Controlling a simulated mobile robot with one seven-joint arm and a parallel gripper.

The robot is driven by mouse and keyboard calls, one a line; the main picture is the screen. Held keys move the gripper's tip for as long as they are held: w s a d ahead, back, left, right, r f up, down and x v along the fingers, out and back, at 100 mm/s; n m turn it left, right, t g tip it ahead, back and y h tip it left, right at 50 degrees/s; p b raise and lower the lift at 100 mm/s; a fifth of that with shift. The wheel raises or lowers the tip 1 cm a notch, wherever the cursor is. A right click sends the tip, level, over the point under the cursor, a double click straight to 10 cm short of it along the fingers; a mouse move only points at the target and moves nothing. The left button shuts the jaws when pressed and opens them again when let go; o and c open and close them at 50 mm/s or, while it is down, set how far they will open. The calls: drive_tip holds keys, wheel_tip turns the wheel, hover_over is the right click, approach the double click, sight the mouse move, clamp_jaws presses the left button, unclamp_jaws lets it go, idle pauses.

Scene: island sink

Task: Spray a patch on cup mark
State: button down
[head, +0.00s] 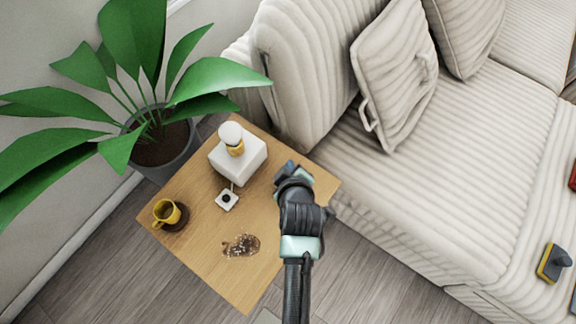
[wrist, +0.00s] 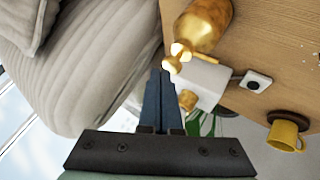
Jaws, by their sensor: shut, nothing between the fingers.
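The yellow mug (head: 165,212) is near the left corner of the wooden side table, beside a dark brown round mark (head: 181,222). The mug (wrist: 285,136) and mark (wrist: 288,116) also show at the right of the wrist view. A speckled brown patch (head: 240,246) lies nearer the front of the table. A gold bottle (wrist: 208,24) with a narrow neck shows beside my fingers in the wrist view; I cannot make it out in the head view, where my arm covers part of the table. My gripper (head: 284,168) is shut and empty above the table's right side; its fingers (wrist: 160,74) are together.
A white block-shaped lamp (head: 238,162) with a gold neck stands at the table's back, a small white square device (head: 227,200) before it. A potted plant (head: 160,150) stands behind left. A cream sofa (head: 430,190) borders the right. The table's front left is mostly clear.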

drive_tip(key=shift+r, duration=0.1)
wheel_tip(320, 180, up, 6)
drive_tip(key=p, duration=0.6)
idle(2.3)
